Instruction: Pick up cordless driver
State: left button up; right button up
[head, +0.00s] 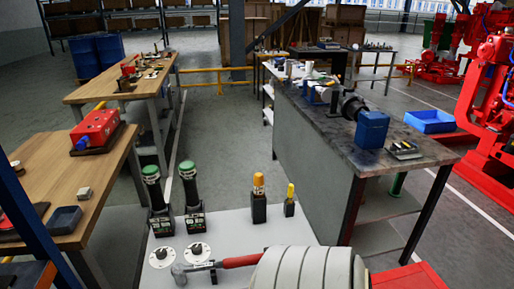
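Two upright black tools with green tops stand side by side on a light grey surface (240,228) in the lower middle of the head view. The left one (155,198) and the right one (190,195) have wide black bases with pale markings. They look most like cordless drivers, but I cannot tell for sure. Nothing holds them. Neither of my grippers shows in the view.
A red-handled hammer (225,264), white dials (198,251), an orange-handled tool (258,195) and a yellow-handled tool (290,197) share the surface. A large white ribbed shape covers its front. Wooden benches (110,165) stand left, a dark workbench (335,150) right.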

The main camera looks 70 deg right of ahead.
aim_at(187, 169)
jog(key=z, duration=1.75)
